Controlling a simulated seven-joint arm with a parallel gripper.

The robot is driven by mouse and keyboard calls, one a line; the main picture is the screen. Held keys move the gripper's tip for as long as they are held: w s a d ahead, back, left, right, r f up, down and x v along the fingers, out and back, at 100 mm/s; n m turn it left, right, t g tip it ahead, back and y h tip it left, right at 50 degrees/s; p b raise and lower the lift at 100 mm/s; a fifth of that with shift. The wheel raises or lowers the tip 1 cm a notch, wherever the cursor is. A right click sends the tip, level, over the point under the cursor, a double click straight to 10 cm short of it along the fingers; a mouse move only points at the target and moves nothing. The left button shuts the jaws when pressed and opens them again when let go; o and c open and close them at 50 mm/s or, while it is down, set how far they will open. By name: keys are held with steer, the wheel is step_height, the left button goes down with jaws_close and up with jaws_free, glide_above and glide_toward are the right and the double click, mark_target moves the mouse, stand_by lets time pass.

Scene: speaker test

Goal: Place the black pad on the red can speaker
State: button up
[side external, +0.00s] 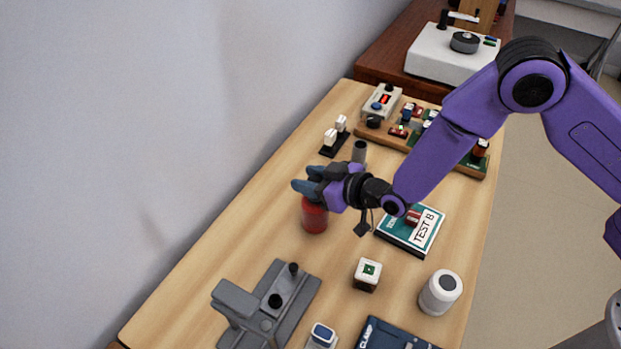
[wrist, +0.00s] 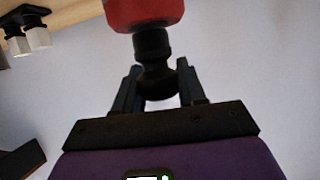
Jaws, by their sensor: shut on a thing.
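The red can speaker (side external: 314,217) stands upright on the wooden table, left of the middle. It also shows at the top edge of the wrist view (wrist: 143,12), cut off by the frame. My gripper (side external: 308,184) reaches in from the right, level, just above the can. In the wrist view its two fingers (wrist: 158,88) are shut on a dark rounded piece, the black pad (wrist: 155,82). A narrower black part (wrist: 152,45) lies between the pad and the red can, and they look in line and touching. In the side view my fingers hide the pad.
A grey fixture (side external: 262,305) with black knobs stands in front. A small cube (side external: 367,274), a white cylinder (side external: 440,292) and a TEST B box (side external: 395,238) lie to the right. A grey cylinder (side external: 359,152) and boards are behind. The table's left side is clear.

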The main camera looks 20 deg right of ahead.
steer(key=shift+f, duration=0.2)
steer(key=o, duration=1.1)
steer(key=shift+r, duration=0.2)
steer(key=v, duration=1.2)
steer(key=shift+f, duration=0.15)
